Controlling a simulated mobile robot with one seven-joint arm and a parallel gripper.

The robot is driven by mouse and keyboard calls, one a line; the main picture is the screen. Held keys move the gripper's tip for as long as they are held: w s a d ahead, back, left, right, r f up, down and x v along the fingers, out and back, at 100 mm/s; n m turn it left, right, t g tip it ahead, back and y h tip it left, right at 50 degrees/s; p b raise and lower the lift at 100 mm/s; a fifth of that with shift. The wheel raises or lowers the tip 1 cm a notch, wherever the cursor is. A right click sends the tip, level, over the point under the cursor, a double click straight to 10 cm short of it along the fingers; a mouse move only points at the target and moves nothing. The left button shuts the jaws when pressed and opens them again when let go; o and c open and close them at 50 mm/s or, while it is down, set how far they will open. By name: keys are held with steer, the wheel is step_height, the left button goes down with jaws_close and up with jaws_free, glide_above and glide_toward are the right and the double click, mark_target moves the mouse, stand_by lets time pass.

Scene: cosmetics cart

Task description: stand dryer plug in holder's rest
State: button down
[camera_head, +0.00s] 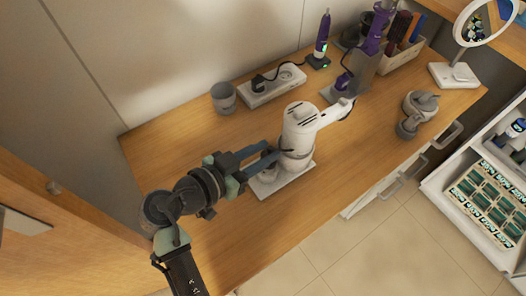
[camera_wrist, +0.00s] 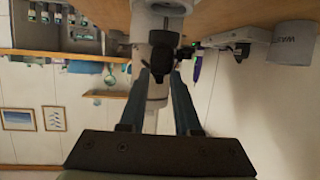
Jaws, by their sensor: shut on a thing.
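A white hair dryer (camera_head: 299,124) stands in a holder whose pale base plate (camera_head: 268,186) rests on the wooden counter, its nozzle pointing right. My gripper (camera_head: 270,156) reaches in from the left, its fingertips close beside the dryer and holder. In the wrist view, my gripper (camera_wrist: 166,76) has its two fingers around a small dark piece, apparently the dryer plug (camera_wrist: 163,48), in front of the white holder and dryer body. In the head view the plug is mostly hidden by the fingers. I cannot tell whether it touches the holder's rest.
Behind stand a grey cup (camera_head: 223,99) and a white power strip (camera_head: 284,83) with a black plug. Purple stylers (camera_head: 323,36), a brush box (camera_head: 403,50) and a round mirror (camera_head: 456,75) are at the back right. The counter's front left is clear.

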steer(key=shift+a+m+g+h+b, duration=0.1)
steer(key=shift+m+g+h+b, duration=0.8)
steer(key=shift+m+h+b, duration=0.3)
steer(key=shift+s+f+b, duration=0.1)
steer(key=shift+f+b, duration=1.1)
steer(key=shift+r, duration=0.25)
steer(key=shift+r+p, duration=0.6)
steer(key=shift+w+a+y, duration=0.2)
steer(key=shift+y, duration=0.1)
steer(key=shift+f+b, duration=0.2)
steer(key=shift+b, duration=0.4)
stand_by(1.3)
steer(key=shift+f+b, duration=0.3)
steer(key=shift+f+b, duration=0.85)
steer(key=shift+f, duration=0.1)
